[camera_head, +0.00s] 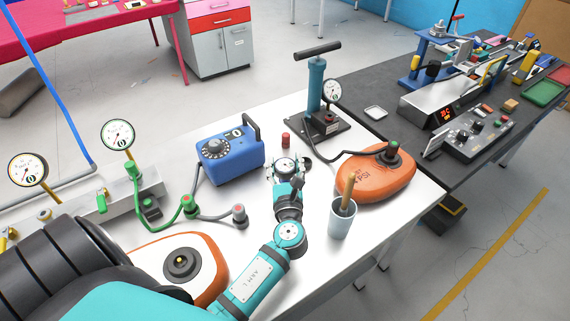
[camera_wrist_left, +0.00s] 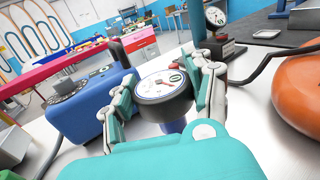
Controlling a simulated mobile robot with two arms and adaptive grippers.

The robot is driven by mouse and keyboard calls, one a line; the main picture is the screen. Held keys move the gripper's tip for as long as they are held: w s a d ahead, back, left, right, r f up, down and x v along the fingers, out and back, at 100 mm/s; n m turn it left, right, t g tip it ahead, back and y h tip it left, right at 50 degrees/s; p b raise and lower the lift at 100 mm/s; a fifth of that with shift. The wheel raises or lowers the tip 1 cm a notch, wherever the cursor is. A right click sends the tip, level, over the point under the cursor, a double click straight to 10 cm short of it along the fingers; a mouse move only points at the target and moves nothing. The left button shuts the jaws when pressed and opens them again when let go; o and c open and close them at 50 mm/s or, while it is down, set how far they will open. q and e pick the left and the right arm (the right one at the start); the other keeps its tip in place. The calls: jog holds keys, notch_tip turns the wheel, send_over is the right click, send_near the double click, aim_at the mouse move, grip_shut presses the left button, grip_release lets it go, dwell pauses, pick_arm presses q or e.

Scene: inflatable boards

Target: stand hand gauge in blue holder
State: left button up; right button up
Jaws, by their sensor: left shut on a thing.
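The hand gauge (camera_head: 286,164), a round white dial in a dark case, is between the fingers of my left gripper (camera_head: 288,172) above the white table. In the left wrist view the gauge (camera_wrist_left: 162,85) sits between the two grey fingers of my left gripper (camera_wrist_left: 165,88), shut on it, with its dial tilted up. A blue piece (camera_wrist_left: 173,127) shows just below the gauge; I cannot tell whether it is the blue holder or whether the gauge stands in it. The head view hides what is under the gauge. My right gripper is not in view.
A blue pump box (camera_head: 230,158) stands left of the gripper. A hand pump (camera_head: 316,90) and small red cylinder (camera_head: 286,140) are behind. An orange board piece (camera_head: 375,180) and a light cup (camera_head: 342,220) with a wooden handle stand to the right.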

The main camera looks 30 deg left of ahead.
pick_arm(q)
jog(key=shift+f+b, duration=1.1)
jog(key=shift+f, duration=0.3)
jog(key=o, duration=1.3)
jog(key=shift+r, duration=0.1)
notch_tip(320, 180, up, 10)
